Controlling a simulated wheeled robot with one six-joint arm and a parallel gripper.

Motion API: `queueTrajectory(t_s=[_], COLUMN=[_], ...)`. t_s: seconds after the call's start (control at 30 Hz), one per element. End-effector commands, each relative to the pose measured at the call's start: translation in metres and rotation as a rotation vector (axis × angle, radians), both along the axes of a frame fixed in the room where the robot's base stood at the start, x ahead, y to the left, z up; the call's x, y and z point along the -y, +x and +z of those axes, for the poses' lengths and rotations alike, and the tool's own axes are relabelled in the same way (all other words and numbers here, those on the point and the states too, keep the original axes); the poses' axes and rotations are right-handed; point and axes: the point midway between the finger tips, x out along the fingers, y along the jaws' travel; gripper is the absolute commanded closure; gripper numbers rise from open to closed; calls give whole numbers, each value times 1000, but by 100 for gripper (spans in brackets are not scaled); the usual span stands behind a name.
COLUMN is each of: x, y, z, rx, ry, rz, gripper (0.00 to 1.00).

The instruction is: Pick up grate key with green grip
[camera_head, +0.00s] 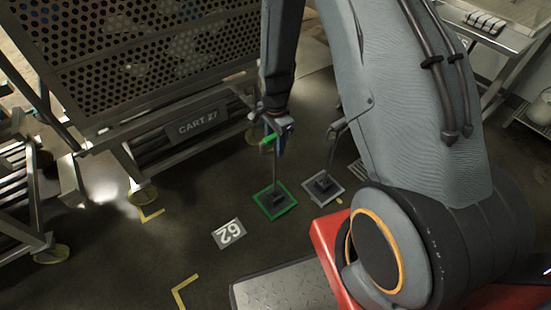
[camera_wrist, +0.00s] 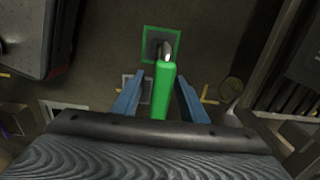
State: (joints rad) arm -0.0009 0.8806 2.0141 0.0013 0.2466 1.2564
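The grate key with the green grip (camera_head: 268,144) stands upright over a green-framed floor plate (camera_head: 287,208) in the head view. In the wrist view its bright green grip (camera_wrist: 163,92) lies between the two blue fingers of my gripper (camera_wrist: 161,100). Gaps show on both sides of the grip, so the fingers look open around or above it. The exact depth is hard to tell. In the head view my gripper (camera_head: 274,130) is at the top of the key and partly covers it. A second key with a grey handle (camera_head: 334,135) stands over a white-framed plate (camera_head: 312,192) to the right.
A perforated cart marked CART 27 (camera_head: 197,123) stands behind and left of the key. A floor marker numbered 62 (camera_head: 229,233) and yellow corner lines (camera_head: 180,292) lie on the dark floor. A metal bench (camera_head: 500,35) stands at upper right.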

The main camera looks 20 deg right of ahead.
Motion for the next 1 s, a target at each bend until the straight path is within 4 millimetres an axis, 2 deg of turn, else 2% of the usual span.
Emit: queueTrajectory(t_s=[0.4, 0.43, 0.67, 1.0], x=[0, 0, 0, 0], y=[0, 0, 0, 0], z=[-2, -2, -2, -2], rx=[0, 0, 0, 0], ry=[0, 0, 0, 0], rz=[0, 0, 0, 0], gripper=[61, 63, 100, 100])
